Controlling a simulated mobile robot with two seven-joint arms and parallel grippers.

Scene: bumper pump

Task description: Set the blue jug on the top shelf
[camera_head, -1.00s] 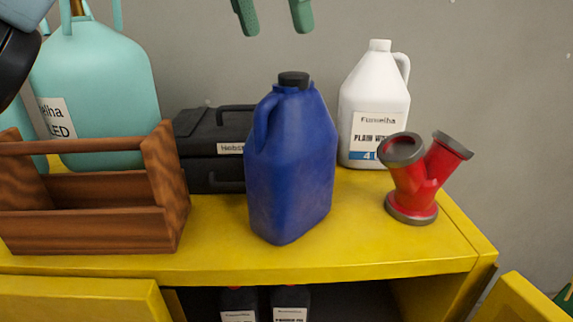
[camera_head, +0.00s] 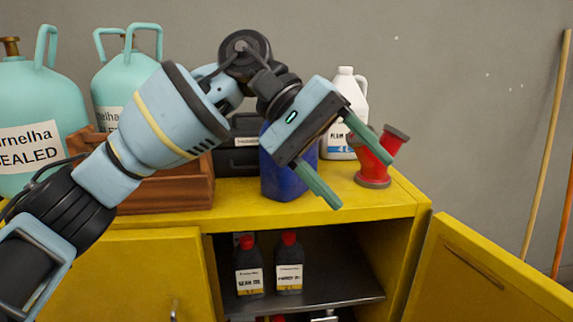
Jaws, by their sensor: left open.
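The blue jug (camera_head: 284,182) stands upright on the yellow cabinet's top (camera_head: 232,207), largely hidden behind my left gripper. My left gripper (camera_head: 345,180) is open, its two green fingers spread in front of and to the right of the jug, with no object visibly held between them. The cabinet's open bay shows a dark inner shelf (camera_head: 345,292) with two dark bottles (camera_head: 250,268) with red caps on it. My right gripper is out of view.
A red pipe fitting (camera_head: 372,165) and a white jug (camera_head: 346,90) stand right of the blue jug. A wooden tool carrier (camera_head: 185,190), a black case (camera_head: 240,150) and teal tanks (camera_head: 35,110) are left. The right cabinet door (camera_head: 480,270) hangs open.

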